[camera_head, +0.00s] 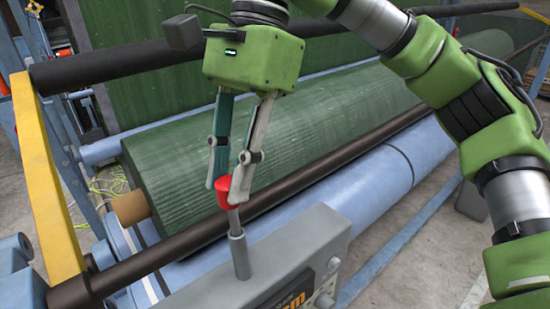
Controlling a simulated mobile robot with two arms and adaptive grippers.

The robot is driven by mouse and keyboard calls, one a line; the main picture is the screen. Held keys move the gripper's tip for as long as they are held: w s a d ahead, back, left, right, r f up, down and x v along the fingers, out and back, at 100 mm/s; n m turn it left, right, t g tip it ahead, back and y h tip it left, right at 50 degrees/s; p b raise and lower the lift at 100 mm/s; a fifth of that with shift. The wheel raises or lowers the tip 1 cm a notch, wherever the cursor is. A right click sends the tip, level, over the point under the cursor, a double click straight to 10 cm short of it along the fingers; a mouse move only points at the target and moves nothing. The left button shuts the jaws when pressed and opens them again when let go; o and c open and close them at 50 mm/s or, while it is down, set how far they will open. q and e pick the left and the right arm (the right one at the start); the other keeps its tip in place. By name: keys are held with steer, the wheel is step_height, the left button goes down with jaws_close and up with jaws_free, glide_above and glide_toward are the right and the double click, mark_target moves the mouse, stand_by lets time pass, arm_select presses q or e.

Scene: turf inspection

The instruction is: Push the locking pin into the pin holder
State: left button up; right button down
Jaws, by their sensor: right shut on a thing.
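My right gripper (229,190) reaches down from above and is shut on the red head of the locking pin (222,193). The pin's grey metal shaft (233,217) points down into the top of the pin holder (239,256), a grey upright tube. A length of shaft shows between the red head and the holder's rim. The pin looks nearly upright with a slight tilt. The holder stands on the grey machine housing (310,250). How deep the shaft sits inside the tube is hidden. My left gripper is not in view.
A large green turf roll (290,125) on a brown core (131,207) lies behind the pin. A dark bar (330,165) and blue rollers (370,185) run diagonally past it. A yellow post (45,180) stands at the left. My right arm fills the upper right.

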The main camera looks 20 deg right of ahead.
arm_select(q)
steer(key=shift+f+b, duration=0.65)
arm_select(e)
steer(key=shift+f, duration=1.8)
steer(key=c, duration=1.7)
jaws_free()
steer(key=shift+d+r, duration=0.25)
steer(key=shift+r, duration=0.05)
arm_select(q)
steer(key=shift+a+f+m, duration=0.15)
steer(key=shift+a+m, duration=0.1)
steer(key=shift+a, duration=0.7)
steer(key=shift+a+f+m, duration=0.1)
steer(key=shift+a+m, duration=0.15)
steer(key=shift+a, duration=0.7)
arm_select(e)
steer(key=v, duration=1.1)
steer(key=shift+s, duration=0.2)
steer(key=shift+r, duration=0.1)
